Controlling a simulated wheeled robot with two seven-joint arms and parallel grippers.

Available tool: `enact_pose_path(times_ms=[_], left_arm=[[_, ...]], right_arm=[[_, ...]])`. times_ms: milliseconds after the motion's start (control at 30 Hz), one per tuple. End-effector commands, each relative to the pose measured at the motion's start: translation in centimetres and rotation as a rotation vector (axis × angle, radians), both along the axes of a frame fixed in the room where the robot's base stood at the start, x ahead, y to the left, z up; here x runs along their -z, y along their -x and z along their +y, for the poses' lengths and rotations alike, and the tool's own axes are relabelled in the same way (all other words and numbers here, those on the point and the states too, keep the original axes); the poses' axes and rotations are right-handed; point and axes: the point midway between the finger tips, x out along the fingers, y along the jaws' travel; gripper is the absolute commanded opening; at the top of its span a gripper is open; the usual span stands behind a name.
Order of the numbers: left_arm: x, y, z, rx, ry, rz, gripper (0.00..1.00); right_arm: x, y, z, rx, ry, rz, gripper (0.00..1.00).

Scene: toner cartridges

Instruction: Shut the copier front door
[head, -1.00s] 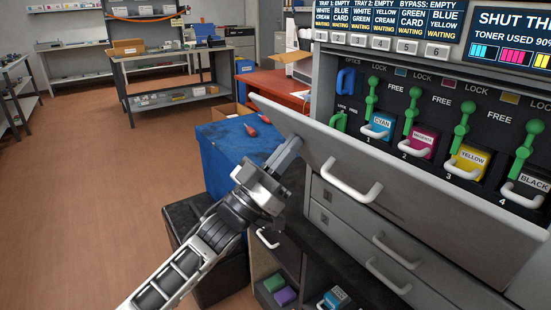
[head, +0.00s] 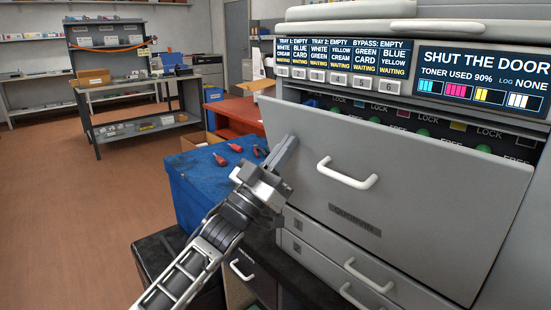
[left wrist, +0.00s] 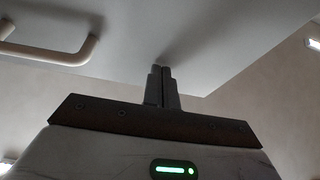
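The copier front door (head: 395,185) is a grey panel hinged at its lower edge. It stands tilted, partly closed, with a gap at its top where the green levers and LOCK labels still show. Its white handle (head: 347,174) is at the upper middle. My left gripper (head: 288,146) is at the door's left part, left of the handle, with its fingertips at or very near the outer face. In the left wrist view its fingers (left wrist: 161,85) are together, with the door panel (left wrist: 175,40) above them and the handle (left wrist: 60,50) to the left. My right gripper is not in view.
The copier screen (head: 483,78) reads "SHUT THE DOOR". Grey drawers (head: 330,258) with white handles lie below the door. A blue-covered table (head: 195,180) with red-handled tools stands left of the copier. Open floor (head: 70,190) lies at the left.

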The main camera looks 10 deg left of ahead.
Motion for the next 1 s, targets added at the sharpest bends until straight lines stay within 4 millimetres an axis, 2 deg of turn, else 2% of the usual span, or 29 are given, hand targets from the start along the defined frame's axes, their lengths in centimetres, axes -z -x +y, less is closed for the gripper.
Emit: enact_pose_path(times_ms=[267,867,1000], left_arm=[[0.0,-0.2,-0.2,0.001,0.001,0.0,0.0],[-0.8,-3.9,-3.1,0.001,0.001,0.0,0.0],[-1.1,-3.4,-2.6,0.0,-0.001,0.003,0.0]], right_arm=[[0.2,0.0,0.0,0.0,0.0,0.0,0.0],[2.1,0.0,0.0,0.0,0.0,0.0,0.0],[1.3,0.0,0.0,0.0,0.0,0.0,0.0]])
